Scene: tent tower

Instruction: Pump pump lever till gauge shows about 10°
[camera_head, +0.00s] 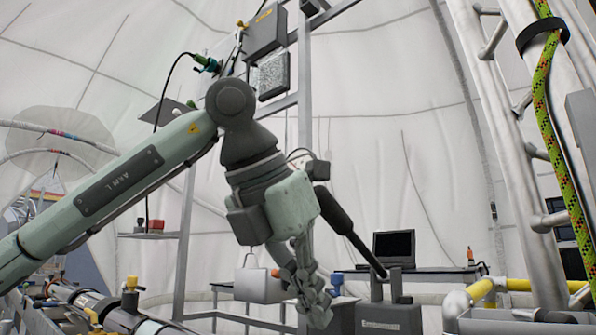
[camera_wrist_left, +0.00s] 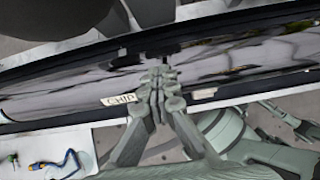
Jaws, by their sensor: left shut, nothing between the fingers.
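The pump lever (camera_head: 335,210) is a black grip on a thin rod, tilted up to the left from a grey pump body (camera_head: 390,317) low in the head view. The lever's upper end is close behind or beside my left wrist; I cannot tell if they touch. My left gripper (camera_head: 318,308) points down, left of the pump body, its fingers together and empty. In the left wrist view, the shut fingers (camera_wrist_left: 160,85) are in front of a long, dark glossy surface with a small lettered label. I cannot make out a gauge reading. My right gripper is not in view.
A table with a laptop (camera_head: 394,246) and an orange bottle stands behind. A metal truss with a green rope (camera_head: 548,110) rises on the right, with yellow-and-grey piping (camera_head: 480,291) below. Grey posts stand behind my arm. Tubes and fittings (camera_head: 120,315) lie at lower left.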

